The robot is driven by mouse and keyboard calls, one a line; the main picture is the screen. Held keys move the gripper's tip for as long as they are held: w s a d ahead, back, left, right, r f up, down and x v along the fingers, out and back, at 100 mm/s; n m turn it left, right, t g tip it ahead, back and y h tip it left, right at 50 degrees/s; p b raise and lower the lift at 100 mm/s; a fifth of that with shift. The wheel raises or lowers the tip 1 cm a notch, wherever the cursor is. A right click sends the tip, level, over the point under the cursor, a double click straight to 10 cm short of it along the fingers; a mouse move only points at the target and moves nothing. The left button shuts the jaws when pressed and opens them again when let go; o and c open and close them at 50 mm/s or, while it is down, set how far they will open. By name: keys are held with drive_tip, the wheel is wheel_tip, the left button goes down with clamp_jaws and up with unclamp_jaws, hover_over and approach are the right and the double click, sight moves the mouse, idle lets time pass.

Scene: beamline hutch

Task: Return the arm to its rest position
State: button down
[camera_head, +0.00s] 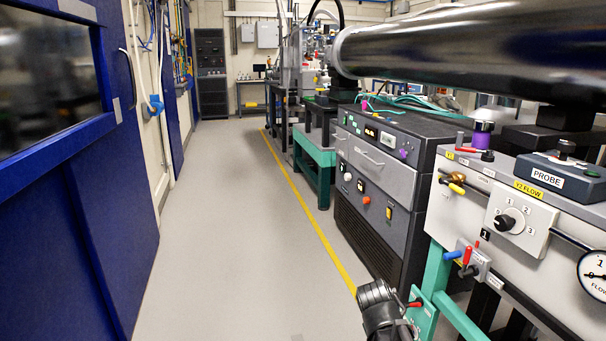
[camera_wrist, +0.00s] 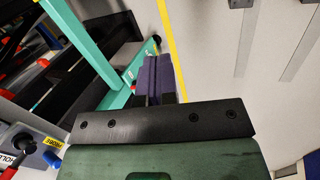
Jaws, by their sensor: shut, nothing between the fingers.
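My gripper (camera_wrist: 158,78) shows in the wrist view with its two purple-and-dark fingers together, shut and with nothing between them. It points toward the floor beside a teal frame leg (camera_wrist: 84,30) and the yellow floor line (camera_wrist: 167,25). In the head view a dark part of my arm shows at the bottom edge, in front of the teal frame; the fingertips cannot be made out there.
A white control panel (camera_head: 470,215) with a knob and a flow gauge (camera_head: 596,273) stands at the right. A PROBE box (camera_head: 552,176) sits on its top. A grey instrument cabinet (camera_head: 375,190) stands behind. Blue hutch doors (camera_head: 115,150) line the left; the aisle floor (camera_head: 230,220) is clear.

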drive_tip(key=s+a+r+m+y+p, duration=0.2)
drive_tip(key=s+a+r+y+p, duration=0.1)
drive_tip(key=s+a+y, duration=0.3)
wheel_tip(320, 180, up, 38)
drive_tip(key=d+h+p, duration=0.1)
drive_tip(key=p, duration=3.7)
drive_tip(key=shift+d+f+h, duration=0.25)
drive_tip(key=shift+d+h, duration=0.05)
drive_tip(key=shift+s, duration=0.1)
